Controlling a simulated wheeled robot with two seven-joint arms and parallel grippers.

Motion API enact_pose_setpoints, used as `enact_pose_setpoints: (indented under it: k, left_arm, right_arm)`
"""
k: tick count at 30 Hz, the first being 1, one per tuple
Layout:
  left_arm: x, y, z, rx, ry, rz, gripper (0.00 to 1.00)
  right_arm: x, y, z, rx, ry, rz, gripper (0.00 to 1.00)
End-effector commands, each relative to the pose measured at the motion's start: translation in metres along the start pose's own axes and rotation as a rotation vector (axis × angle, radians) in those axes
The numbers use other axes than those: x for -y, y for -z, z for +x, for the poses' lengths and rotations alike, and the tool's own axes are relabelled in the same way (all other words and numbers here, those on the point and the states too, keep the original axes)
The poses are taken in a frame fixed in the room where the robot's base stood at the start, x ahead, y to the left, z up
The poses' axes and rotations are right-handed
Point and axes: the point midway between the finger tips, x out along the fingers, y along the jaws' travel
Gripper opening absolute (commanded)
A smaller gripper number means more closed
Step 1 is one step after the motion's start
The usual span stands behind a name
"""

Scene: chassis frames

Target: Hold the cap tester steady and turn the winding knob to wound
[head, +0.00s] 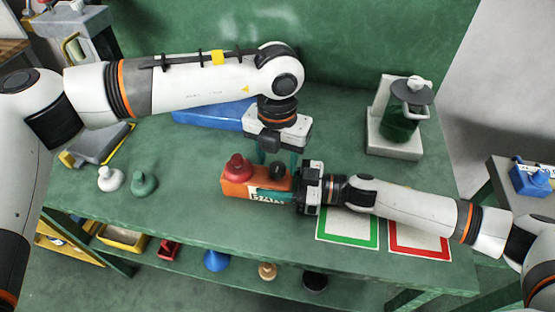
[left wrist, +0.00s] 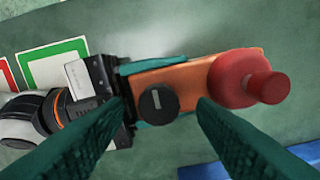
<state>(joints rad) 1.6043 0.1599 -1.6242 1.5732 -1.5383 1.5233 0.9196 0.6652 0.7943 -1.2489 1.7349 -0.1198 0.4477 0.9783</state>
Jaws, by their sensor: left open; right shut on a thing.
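The cap tester (head: 238,186) is an orange box with a red cap (head: 238,167) on its left end, lying on the green table. My right gripper (head: 290,188) is shut on its right end, with teal fingers along its sides. The black winding knob (head: 277,170) stands on top near the right end; in the left wrist view the knob (left wrist: 157,103) shows a light mark on its face. My left gripper (head: 278,150) is above the tester, pointing down. Its fingers (left wrist: 165,110) are open on either side of the knob, apart from it in the wrist view.
A blue case (head: 212,115) lies behind the tester. A green-framed card (head: 348,228) and a red-framed card (head: 418,240) lie at the right front. A dark green canister on a white stand (head: 400,120) is at back right. White and green knobs (head: 144,181) stand at left.

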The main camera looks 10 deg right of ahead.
Motion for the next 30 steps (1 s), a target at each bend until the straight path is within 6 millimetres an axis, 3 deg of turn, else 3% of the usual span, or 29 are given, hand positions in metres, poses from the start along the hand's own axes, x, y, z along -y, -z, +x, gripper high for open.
enact_pose_setpoints:
  k: [5,13,14,22,30]
  left_arm:
    - [-0.0006,-0.0002,0.0128,0.0,-0.002,0.001,0.52]
    - [-0.0005,-0.0001,0.0143,0.0,-0.001,0.001,0.52]
    - [-0.0005,-0.0001,0.0143,0.0,-0.001,0.001,0.5]
    - [-0.0004,-0.0001,0.014,0.0,-0.001,0.001,0.07]
    - [-0.0002,0.0,0.0138,0.0,0.0,0.028,0.07]
  right_arm:
    - [0.0001,0.0,0.0,0.0,0.0,0.0,0.18]
    - [0.0001,0.0,0.0,0.0,0.0,0.0,0.18]
    - [0.0001,0.0,0.0,0.0,0.0,0.0,0.18]
    - [0.0001,0.0,0.0,0.0,0.0,0.0,0.18]
    - [0.0001,0.0,-0.0001,0.0,0.0,0.0,0.18]
